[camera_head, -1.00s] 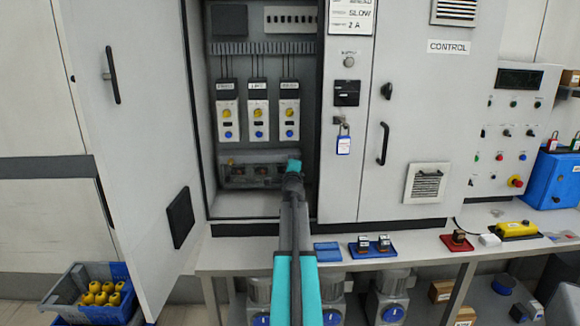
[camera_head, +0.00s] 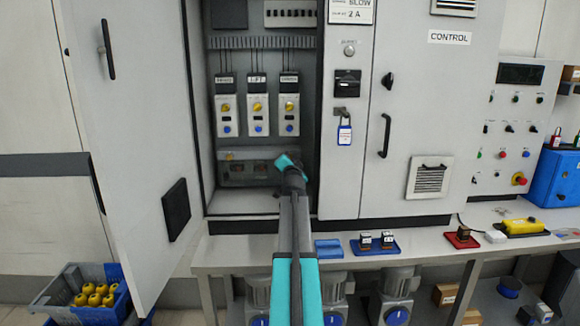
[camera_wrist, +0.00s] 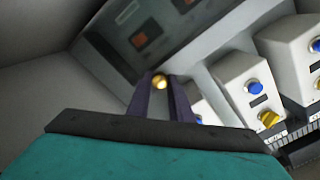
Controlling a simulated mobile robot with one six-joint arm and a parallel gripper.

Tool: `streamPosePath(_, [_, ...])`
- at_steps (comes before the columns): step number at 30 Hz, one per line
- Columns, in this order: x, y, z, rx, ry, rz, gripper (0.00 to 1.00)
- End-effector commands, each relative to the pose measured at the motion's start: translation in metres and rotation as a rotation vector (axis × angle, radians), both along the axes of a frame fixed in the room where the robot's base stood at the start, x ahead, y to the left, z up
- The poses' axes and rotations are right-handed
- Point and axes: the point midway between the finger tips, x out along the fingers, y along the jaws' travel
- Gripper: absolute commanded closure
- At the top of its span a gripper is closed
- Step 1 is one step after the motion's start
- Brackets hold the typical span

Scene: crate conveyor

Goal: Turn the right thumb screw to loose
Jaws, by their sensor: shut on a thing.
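The right thumb screw (camera_wrist: 160,82) is a small brass-yellow knob at the right end of the grey terminal cover (camera_head: 240,172), low in the open cabinet. In the wrist view it sits between the two dark fingertips of my gripper (camera_wrist: 161,88), which is shut on it. In the head view my teal wrist (camera_head: 288,163) hides this screw and the fingertips. The left thumb screw (camera_head: 229,156) shows at the cover's upper left. How far the right screw is turned cannot be told.
Three white drive modules (camera_head: 257,114) with yellow and blue knobs hang just above the cover. The cabinet's left door (camera_head: 135,130) stands open. A padlock with a blue-edged tag (camera_head: 344,134) hangs right of the opening. A blue tray (camera_head: 376,250) lies on the bench.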

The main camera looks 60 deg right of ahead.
Motion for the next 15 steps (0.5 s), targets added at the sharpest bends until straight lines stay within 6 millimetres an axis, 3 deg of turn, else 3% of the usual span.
streamPosePath(1, [0.0020, 0.0019, -0.0087, -0.020, 0.040, 0.004, 1.00])
streamPosePath(15, [0.0018, 0.0013, -0.0088, -0.280, 0.401, 0.005, 1.00])
